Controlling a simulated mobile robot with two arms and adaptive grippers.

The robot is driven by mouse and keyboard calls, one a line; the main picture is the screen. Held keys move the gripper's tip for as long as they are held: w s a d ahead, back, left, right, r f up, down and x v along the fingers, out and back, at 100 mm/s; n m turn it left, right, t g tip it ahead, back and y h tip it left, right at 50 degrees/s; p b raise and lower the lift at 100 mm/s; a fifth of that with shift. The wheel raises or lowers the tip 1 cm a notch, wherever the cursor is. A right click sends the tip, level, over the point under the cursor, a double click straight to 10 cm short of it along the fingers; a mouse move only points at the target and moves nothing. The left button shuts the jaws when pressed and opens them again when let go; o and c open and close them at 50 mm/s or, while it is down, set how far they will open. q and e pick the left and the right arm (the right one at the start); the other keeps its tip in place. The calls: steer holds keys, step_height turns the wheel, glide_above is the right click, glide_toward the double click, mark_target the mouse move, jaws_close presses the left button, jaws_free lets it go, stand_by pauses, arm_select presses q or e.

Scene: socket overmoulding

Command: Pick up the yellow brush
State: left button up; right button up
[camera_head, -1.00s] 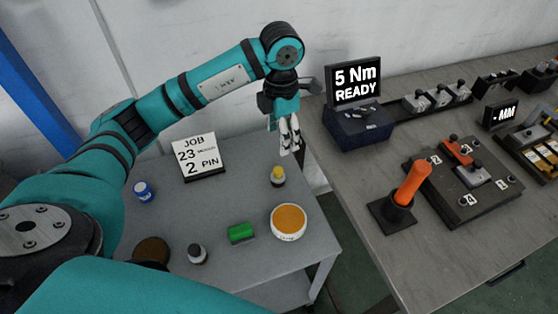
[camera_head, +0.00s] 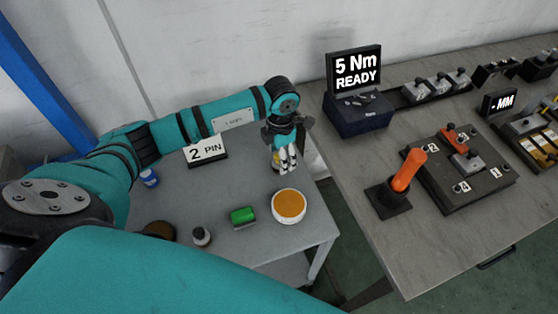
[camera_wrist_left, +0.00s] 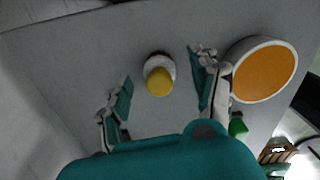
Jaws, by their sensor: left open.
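The yellow-topped item, which I take for the yellow brush (camera_wrist_left: 159,80), stands upright in the left wrist view, its round yellow top above a pale base. In the head view it is mostly hidden behind my left gripper (camera_head: 285,166). The left gripper points down over the small grey table, its fingers spread. In the wrist view the two fingers are on either side of the yellow top with clear gaps, apart from it. My right gripper is not in view.
A green item (camera_head: 243,216), a dark-capped bottle (camera_head: 201,236), a blue item (camera_head: 149,177) and a job sign (camera_head: 206,150) are on the grey table (camera_head: 215,185).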

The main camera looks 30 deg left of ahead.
arm_select(q)
step_height(320, 180, down, 3)
steer(key=shift+a+r, duration=0.15)
steer(key=shift+r, duration=0.05)
steer(key=shift+f+p, duration=0.3)
steer(key=shift+f, duration=0.2)
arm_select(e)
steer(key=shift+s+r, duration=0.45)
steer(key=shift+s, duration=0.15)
arm_select(q)
steer(key=c, duration=1.3)
steer(key=shift+o, duration=0.2)
step_height(320, 180, up, 9)
steer(key=shift+b, duration=0.8)
steer(key=shift+r, duration=0.55)
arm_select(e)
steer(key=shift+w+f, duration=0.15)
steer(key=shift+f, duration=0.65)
